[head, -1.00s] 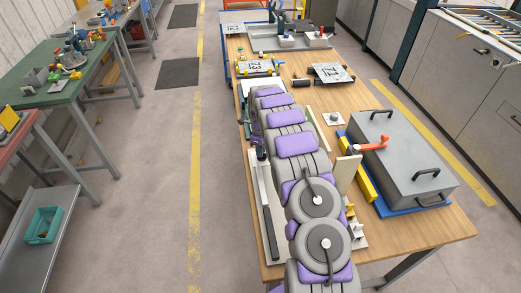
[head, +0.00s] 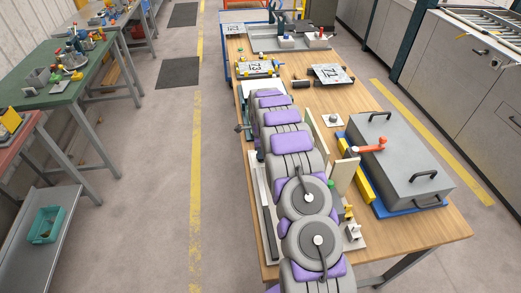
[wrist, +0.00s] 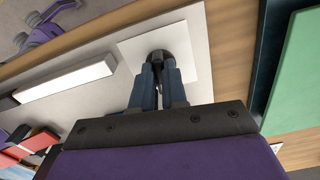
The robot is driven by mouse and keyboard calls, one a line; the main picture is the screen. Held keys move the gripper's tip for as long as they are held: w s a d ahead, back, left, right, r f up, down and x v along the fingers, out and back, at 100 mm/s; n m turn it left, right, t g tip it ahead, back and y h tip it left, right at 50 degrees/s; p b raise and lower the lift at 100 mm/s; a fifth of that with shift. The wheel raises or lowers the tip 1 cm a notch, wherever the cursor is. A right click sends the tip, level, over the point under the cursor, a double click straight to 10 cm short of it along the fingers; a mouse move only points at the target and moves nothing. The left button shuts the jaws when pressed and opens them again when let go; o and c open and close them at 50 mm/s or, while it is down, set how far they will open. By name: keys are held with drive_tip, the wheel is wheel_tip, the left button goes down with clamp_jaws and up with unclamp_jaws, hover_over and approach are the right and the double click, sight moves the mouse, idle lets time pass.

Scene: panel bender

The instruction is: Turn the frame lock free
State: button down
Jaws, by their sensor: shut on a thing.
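The frame lock appears in the wrist view as a dark, round-ended knob (wrist: 160,57) on a square white plate (wrist: 199,48). My gripper (wrist: 163,72) has its two blue-grey fingers closed around it. The fingers hide much of its lower part, so its exact angle is hard to tell. In the head view my arm stretches over the table and covers the gripper and the lock. A small dark part (head: 243,127) sticks out left of my arm there; I cannot tell what it belongs to.
A white bar (wrist: 70,80) lies left of the knob, and a green block (wrist: 300,65) stands at the right. A grey box (head: 405,165) with black handles and a red lever (head: 370,146) sit right of my arm on the wooden table (head: 425,228). The left aisle is clear.

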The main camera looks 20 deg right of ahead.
drive_tip(key=n, duration=0.1)
drive_tip(key=n+p, duration=0.1)
drive_tip(key=n, duration=0.2)
drive_tip(key=shift+w+r+p, duration=0.1)
drive_tip(key=shift+r+p, duration=0.15)
drive_tip(key=shift+p, duration=0.05)
drive_tip(key=shift+n+p, duration=0.4)
drive_tip(key=shift+n, duration=1.3)
drive_tip(key=c, duration=1.2)
unclamp_jaws()
drive_tip(key=shift+f, duration=0.2)
drive_tip(key=shift+o, duration=0.2)
wheel_tip(320, 180, up, 17)
drive_tip(key=p, duration=0.1)
drive_tip(key=shift+r, duration=0.15)
